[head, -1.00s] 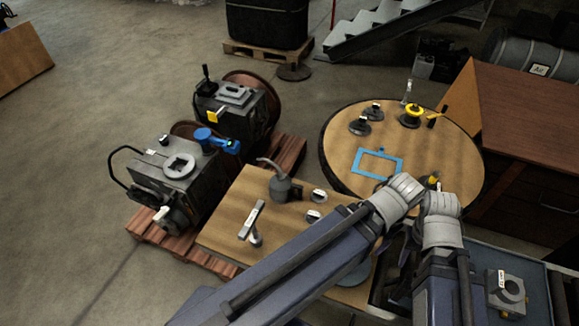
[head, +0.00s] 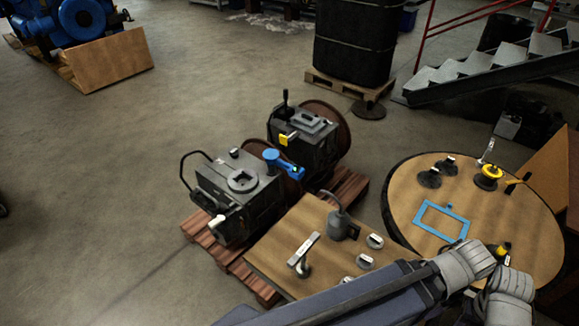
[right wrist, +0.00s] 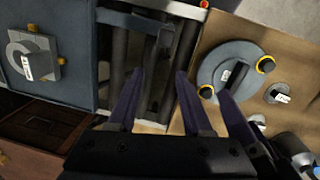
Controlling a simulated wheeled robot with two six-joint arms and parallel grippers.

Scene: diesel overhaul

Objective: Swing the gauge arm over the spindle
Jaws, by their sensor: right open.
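A pale bar with a white label (head: 303,248) sits on a short post on the square wooden table (head: 268,258). I cannot tell which part is the gauge arm, nor pick out the spindle. In the right wrist view my right gripper (right wrist: 160,72) is open, with nothing seen between its fingers. A grey disc (right wrist: 212,70) with yellow knobs and a black handle lies right of it on wood. In the head view my arms hide their grippers; the left gripper is not seen.
A round wooden table (head: 400,208) at right holds a blue frame (head: 421,218) and a yellow spool (head: 488,176). A second grey machine (head: 303,135) stands behind the nearer one on a pallet (head: 352,186). Open floor lies left.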

